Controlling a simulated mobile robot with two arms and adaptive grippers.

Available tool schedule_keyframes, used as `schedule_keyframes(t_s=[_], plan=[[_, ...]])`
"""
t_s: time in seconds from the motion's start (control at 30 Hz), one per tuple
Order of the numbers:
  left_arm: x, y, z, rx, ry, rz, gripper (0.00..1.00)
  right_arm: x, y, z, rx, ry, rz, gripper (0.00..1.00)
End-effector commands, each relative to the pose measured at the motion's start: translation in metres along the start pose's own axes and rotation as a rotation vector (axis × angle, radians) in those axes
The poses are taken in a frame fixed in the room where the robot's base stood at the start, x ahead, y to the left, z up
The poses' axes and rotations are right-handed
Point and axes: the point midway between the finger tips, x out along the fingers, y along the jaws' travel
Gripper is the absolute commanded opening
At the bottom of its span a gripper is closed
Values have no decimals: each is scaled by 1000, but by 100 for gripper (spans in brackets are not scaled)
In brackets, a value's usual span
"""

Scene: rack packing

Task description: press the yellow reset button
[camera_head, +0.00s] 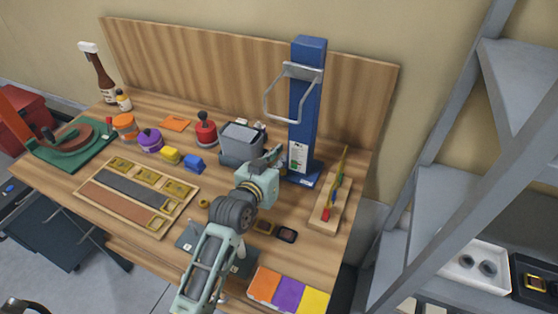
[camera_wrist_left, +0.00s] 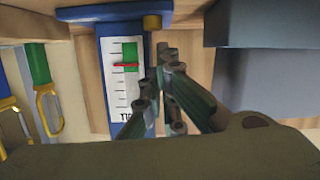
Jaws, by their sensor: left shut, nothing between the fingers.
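A tall blue post (camera_head: 305,110) with a grey wire handle stands on the bench, with a white label low on its front. In the left wrist view, the post's gauge label (camera_wrist_left: 121,80) shows a scale, a green band and a red pointer. A small round yellow button (camera_wrist_left: 152,22) sits by the blue base in that view; I cannot make it out in the head view. My left gripper (camera_head: 277,155) is shut and empty, close to the lower post. In the wrist view its fingertips (camera_wrist_left: 167,52) lie just beside the yellow button; I cannot tell if they touch. My right gripper is out of view.
A grey bin (camera_head: 240,143) stands left of the gripper. A wooden tray (camera_head: 137,195), coloured tubs and bottles cover the left bench. Grey metal shelving (camera_head: 520,80) rises at right.

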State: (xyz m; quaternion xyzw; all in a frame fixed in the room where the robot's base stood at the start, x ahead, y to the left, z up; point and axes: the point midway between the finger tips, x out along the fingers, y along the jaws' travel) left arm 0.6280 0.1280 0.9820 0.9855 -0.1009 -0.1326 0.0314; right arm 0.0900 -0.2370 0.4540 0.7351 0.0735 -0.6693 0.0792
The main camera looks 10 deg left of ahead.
Motion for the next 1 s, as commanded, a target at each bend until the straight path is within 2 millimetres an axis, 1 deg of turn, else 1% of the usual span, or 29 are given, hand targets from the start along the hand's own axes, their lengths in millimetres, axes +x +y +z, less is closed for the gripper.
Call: schedule_keyframes(t_s=[0.13, 0.47, 0.67, 1.0], plan=[[1, 0, 8, 1, -1, 0, 0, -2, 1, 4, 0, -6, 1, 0], [2, 0, 10, 1, -1, 0, 0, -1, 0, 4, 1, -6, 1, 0], [7, -1, 29, 2, -4, 0, 0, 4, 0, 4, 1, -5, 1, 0], [6, -1, 32, 0, -13, 1, 0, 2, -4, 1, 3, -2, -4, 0]])
